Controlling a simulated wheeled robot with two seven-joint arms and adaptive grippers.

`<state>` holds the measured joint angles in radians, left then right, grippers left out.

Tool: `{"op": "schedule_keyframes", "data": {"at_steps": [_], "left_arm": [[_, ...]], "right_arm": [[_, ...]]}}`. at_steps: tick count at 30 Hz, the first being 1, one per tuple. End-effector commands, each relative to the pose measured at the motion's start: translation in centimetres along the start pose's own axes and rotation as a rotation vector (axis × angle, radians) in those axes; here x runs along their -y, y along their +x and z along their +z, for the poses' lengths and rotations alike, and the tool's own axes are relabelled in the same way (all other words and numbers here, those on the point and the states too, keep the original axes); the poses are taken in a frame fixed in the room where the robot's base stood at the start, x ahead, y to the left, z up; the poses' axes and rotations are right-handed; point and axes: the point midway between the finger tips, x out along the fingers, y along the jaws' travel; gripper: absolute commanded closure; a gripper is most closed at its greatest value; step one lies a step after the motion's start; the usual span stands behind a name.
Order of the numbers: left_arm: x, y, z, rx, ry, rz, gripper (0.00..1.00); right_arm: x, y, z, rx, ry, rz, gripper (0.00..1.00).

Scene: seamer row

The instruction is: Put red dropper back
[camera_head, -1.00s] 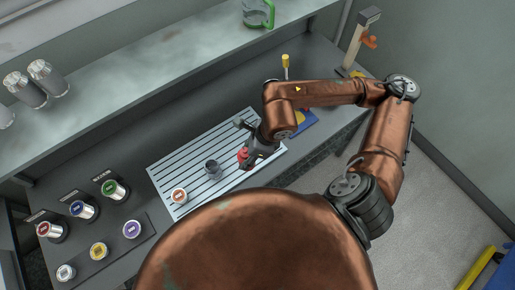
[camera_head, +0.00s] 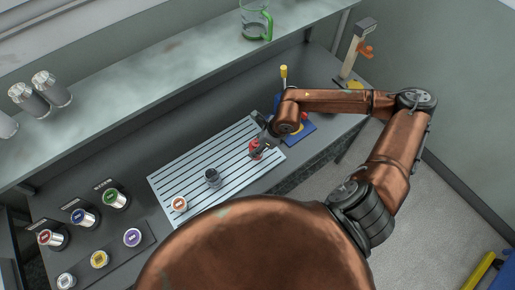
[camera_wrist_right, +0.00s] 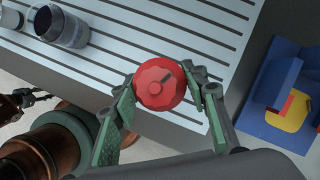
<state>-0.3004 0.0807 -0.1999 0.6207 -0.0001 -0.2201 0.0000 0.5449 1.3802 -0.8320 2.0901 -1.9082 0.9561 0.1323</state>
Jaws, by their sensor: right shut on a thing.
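The red dropper (camera_head: 255,148) shows as a small red piece at the right end of the slatted tray (camera_head: 160,180). In the right wrist view its round red top (camera_wrist_right: 160,84) sits between the fingers. My right gripper (camera_head: 262,146) is shut on it, one finger on each side. The dropper overlaps the tray's edge in the picture; I cannot tell how high it is held. The gripper hides its lower part. My left gripper is not in view.
A dark glass cup (camera_head: 212,178) and an orange-labelled can (camera_head: 180,204) stand on the tray. A blue and yellow stand (camera_head: 302,132) is right of the tray. Colour-labelled cans (camera_head: 132,237) fill the left. A shelf (camera_head: 150,85) runs behind.

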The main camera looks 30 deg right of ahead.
Motion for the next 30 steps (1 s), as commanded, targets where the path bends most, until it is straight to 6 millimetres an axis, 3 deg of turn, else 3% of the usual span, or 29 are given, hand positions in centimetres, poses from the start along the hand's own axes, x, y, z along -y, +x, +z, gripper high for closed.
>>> {"op": "schedule_keyframes", "data": {"at_steps": [7, 14, 24, 25, 30], "left_arm": [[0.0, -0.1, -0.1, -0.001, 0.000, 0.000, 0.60], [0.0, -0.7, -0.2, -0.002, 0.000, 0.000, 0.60], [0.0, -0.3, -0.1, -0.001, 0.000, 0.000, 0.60], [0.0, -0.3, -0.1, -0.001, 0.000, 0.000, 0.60], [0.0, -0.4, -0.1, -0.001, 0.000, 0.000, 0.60]], "right_arm": [[1.1, 1.3, -0.5, 0.000, 0.001, 0.001, 0.87], [1.1, 4.0, -1.6, 0.001, 0.000, 0.002, 0.87], [1.1, 4.5, -1.8, 0.001, 0.000, 0.002, 0.87], [1.1, 4.5, -1.8, 0.000, 0.000, 0.002, 0.58], [1.1, 4.3, -1.8, 0.000, 0.000, 0.001, 0.47]]}}
